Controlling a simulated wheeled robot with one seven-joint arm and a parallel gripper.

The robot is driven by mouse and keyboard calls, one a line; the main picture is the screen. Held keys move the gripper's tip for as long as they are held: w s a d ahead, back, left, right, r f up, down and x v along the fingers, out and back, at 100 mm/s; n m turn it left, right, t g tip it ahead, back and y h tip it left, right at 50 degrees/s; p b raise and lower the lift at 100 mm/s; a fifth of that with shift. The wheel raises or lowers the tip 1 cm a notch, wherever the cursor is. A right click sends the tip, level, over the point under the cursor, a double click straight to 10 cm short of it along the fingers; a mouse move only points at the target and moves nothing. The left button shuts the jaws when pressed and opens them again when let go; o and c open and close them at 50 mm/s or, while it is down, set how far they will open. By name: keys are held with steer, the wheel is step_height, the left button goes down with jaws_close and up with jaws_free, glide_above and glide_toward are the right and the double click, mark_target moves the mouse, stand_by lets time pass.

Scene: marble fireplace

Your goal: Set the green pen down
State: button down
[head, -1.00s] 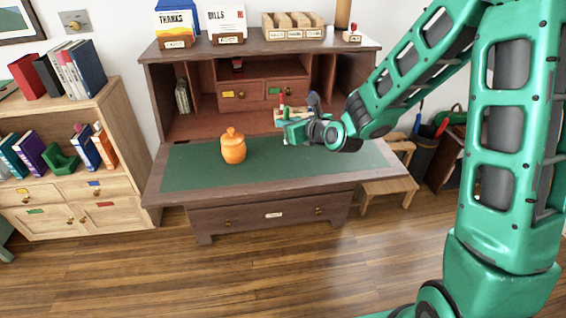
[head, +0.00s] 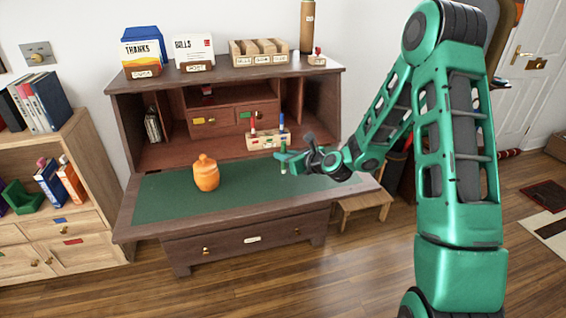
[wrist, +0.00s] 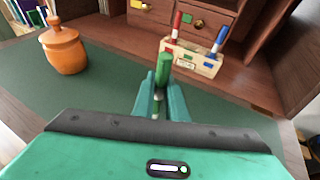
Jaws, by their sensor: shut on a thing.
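My gripper (head: 284,160) is over the right part of the desk's green top. In the wrist view its two fingers (wrist: 160,100) are closed around the green pen (wrist: 163,68), which points up from between them. The pen (head: 283,172) shows small in the head view, roughly upright. Whether its lower end touches the desk (head: 150,198) I cannot tell. A pen holder (wrist: 192,56) with a red pen (wrist: 176,27) and a blue-topped pen (wrist: 218,40) stands behind the gripper; it also shows in the head view (head: 262,141).
An orange lidded jar (head: 206,174) stands on the green top to the left of my gripper. Low drawers (head: 213,121) and side walls of the desk close in the back. The green surface between jar and gripper is clear. A wooden stool (head: 362,203) stands at the right.

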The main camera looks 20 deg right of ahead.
steer(key=shift+f, duration=1.1)
steer(key=shift+f, duration=0.1)
steer(key=c, duration=1.8)
jaws_free()
steer(key=shift+o, duration=0.2)
steer(key=s+d+r+n+g+h, duration=0.1)
steer(key=s+d+r+n+g, duration=0.3)
steer(key=s, duration=1.2)
steer(key=s+d+r+n+g+h, duration=0.2)
steer(key=s+d+r+n+g, duration=0.2)
steer(key=s+d+n, duration=0.3)
steer(key=s+d+r+n+g+h, duration=0.2)
steer(key=s+d+r+n+g, duration=0.3)
steer(key=s+n, duration=0.9)
steer(key=s+d, duration=0.1)
steer(key=s, duration=1.1)
steer(key=shift+s+d+r, duration=0.2)
steer(key=shift+s+r, duration=0.05)
steer(key=shift+s, duration=0.05)
